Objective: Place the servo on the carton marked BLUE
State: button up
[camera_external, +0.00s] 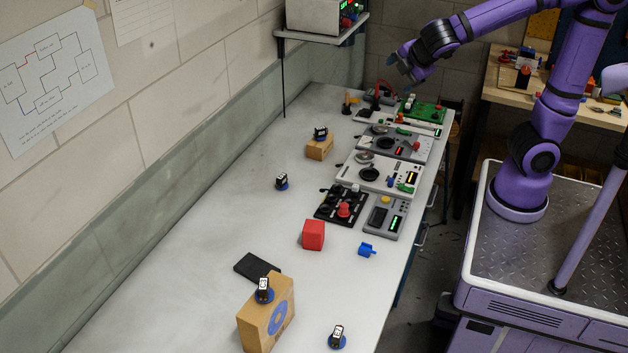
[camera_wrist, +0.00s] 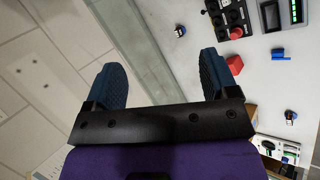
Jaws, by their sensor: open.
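A small blue block with tabs, which looks like the servo (camera_external: 367,249), lies on the bench near its right edge; it also shows in the wrist view (camera_wrist: 280,54). A tall carton (camera_external: 257,331) with a blue ring mark stands at the front of the bench. A small black-and-white item on a blue base (camera_external: 264,290) sits on its top. A smaller carton (camera_external: 320,149) stands farther back with a similar item on top; I see no mark on it. My gripper (camera_external: 399,69) is open and empty, high above the bench's far end. Its fingers (camera_wrist: 161,78) are wide apart.
A red cube (camera_external: 313,235) stands near the servo. A flat black slab (camera_external: 257,267) lies behind the tall carton. Similar blue-based items (camera_external: 281,181) stand loose on the bench. Instrument panels (camera_external: 376,174) line the far right side. A shelf (camera_external: 322,37) juts from the wall.

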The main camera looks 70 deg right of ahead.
jog(key=s+d+m+y, duration=0.2)
jog(key=s+m, duration=0.4)
jog(key=s, duration=0.3)
jog(key=s+d+m+g+y, duration=0.1)
jog(key=s+d+m, duration=0.3)
jog(key=s, duration=0.6)
jog(key=m+y, duration=0.1)
jog(key=m, duration=0.1)
jog(key=shift+s+d+f+m+y, duration=0.2)
jog(key=shift+d+f+m+y, duration=0.05)
jog(key=shift+m+y, duration=0.05)
